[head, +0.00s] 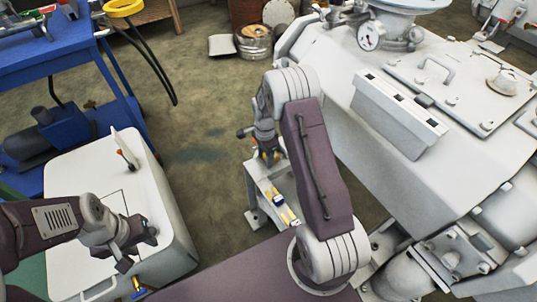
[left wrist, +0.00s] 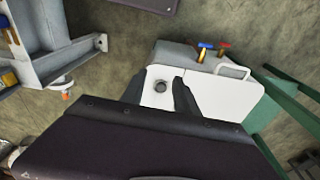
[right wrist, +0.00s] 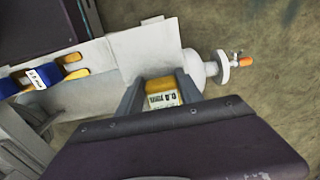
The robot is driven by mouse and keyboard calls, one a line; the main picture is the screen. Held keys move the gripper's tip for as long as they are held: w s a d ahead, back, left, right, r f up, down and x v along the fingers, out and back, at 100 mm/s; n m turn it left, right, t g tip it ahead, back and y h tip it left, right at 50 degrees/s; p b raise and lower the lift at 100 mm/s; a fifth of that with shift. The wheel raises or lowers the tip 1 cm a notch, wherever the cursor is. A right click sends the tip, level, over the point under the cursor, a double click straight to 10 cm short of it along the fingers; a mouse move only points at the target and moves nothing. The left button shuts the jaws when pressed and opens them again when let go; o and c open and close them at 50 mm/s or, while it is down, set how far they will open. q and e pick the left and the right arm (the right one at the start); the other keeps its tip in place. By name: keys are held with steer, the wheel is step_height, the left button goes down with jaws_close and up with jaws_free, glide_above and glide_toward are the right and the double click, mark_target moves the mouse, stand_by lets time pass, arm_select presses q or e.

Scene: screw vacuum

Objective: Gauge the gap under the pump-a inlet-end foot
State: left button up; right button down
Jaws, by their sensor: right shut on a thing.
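My right gripper (right wrist: 162,85) is shut on a yellow gauge with a white label (right wrist: 161,97), seen in the right wrist view. In the head view this gripper (head: 265,153) is above the far end of a light grey stand. Other blue and yellow gauges (head: 282,206) lie on that stand; they also show in the right wrist view (right wrist: 42,76). My left gripper (left wrist: 158,84) is open and empty over the white cabinet. Grey pump casings (head: 405,275) are at lower right in the head view. I cannot tell which foot is the inlet-end foot of pump-a; no gap shows.
A white cabinet (head: 85,190) stands at left, near a blue bench (head: 50,60). A large white housing (head: 420,90) fills the right. A pipe end with an orange-handled valve (right wrist: 244,62) is close to my right gripper. Bare floor (head: 195,130) lies between.

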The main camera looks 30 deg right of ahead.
mark_target(258, 166)
steer(key=shift+s+a+p, duration=0.15)
steer(key=shift+a+p, duration=0.2)
steer(key=shift+a, duration=1.3)
steer(key=shift+r, duration=0.15)
steer(key=shift+r+p, duration=2.45)
steer(key=shift+p, duration=0.1)
steer(key=shift+f, duration=0.1)
